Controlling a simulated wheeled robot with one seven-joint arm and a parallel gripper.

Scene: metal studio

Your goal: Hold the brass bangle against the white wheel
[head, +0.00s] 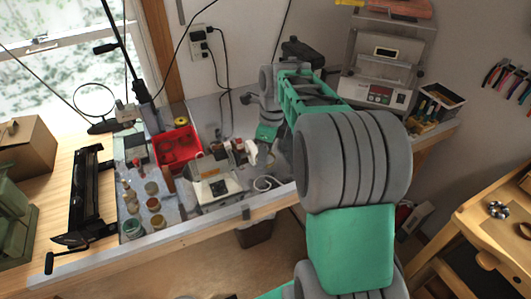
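My arm reaches over the workbench, and its far end, with my gripper (265,134), points down at the middle of the bench. Its fingers are too small and too hidden to tell whether they are open or shut, or whether they hold anything. A white rounded shape (251,153), perhaps the white wheel, shows just below and left of my gripper, beside a small machine with a pale base (216,189). I cannot tell whether my gripper touches it. I cannot make out the brass bangle; it may be hidden or too small to see.
A red bin (177,149) stands left of the machine. Several small jars (153,204) stand near the bench's front left. A white coiled ring or cord (265,184) lies right of the machine. A boxy device (380,92) stands at the back right, beside a small dark-rimmed box (438,100).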

